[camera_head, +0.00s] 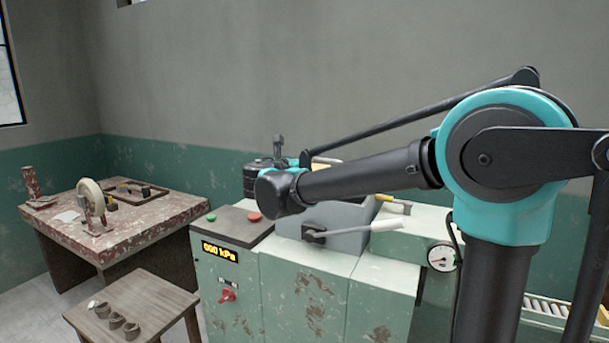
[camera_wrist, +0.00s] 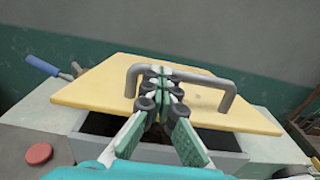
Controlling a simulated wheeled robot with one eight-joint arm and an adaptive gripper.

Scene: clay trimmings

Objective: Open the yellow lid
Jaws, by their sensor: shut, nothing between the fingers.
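The yellow lid (camera_wrist: 100,88) fills the middle of the wrist view, a flat panel with a grey bar handle (camera_wrist: 185,74) on top. Its near edge stands over the dark opening of a grey box (camera_wrist: 215,159), with a gap showing beneath it. My gripper (camera_wrist: 160,76) is shut and empty, its fingertips overlapping the left part of the handle in the picture. I cannot tell if they touch it. In the head view my arm hides most of the lid, and a pale yellow strip (camera_head: 327,162) shows behind it. The grey box (camera_head: 322,236) sits on the green machine.
The machine has a white-handled lever (camera_head: 370,227), a red button (camera_head: 255,217), a pressure display (camera_head: 219,252) and a gauge (camera_head: 441,257). A blue-handled tool (camera_wrist: 42,66) lies left of the lid. A worn table (camera_head: 150,225) and wooden stool (camera_head: 150,298) stand at left.

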